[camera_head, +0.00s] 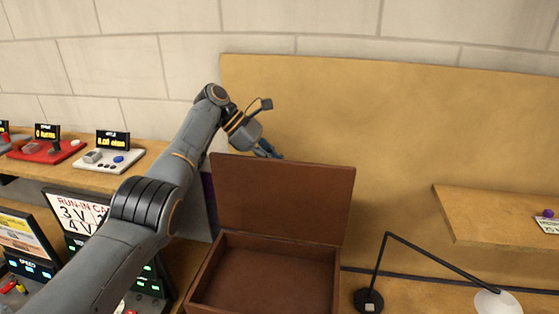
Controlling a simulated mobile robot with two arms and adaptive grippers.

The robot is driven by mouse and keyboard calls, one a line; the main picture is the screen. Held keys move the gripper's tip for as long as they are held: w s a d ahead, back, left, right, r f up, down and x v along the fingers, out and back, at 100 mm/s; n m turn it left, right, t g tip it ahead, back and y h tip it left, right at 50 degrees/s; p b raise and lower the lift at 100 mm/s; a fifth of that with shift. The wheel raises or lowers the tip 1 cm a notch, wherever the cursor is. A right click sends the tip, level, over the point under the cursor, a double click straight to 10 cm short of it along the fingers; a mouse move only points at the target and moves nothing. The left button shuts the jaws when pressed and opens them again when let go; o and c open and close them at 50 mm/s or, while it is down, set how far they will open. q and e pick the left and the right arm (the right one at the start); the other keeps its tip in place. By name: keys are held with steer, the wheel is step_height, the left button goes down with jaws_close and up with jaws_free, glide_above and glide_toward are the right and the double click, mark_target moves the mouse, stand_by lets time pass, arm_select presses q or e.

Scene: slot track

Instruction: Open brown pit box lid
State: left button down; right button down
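The brown pit box (190,282) stands on the bench at the lower middle of the head view, and its inside looks empty. Its lid (285,195) stands raised, close to upright, at the box's back edge. My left gripper (268,153) is behind the lid's upper left edge, and the lid hides part of it. I cannot tell whether its fingers touch the lid or how far apart they are. My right gripper is not in view.
A desk lamp (370,299) with a thin dark arm stands right of the box. A wooden shelf (490,213) juts out at the right. Left of the box are small display panels (82,212) and controllers (108,158). A tan board (400,130) rises behind.

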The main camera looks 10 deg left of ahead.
arm_select(q)
steer(key=shift+s+f, duration=0.2)
steer(key=c, duration=1.7)
jaws_free()
steer(key=shift+c, duration=0.2)
steer(key=shift+w, duration=0.1)
steer(key=shift+r, duration=0.15)
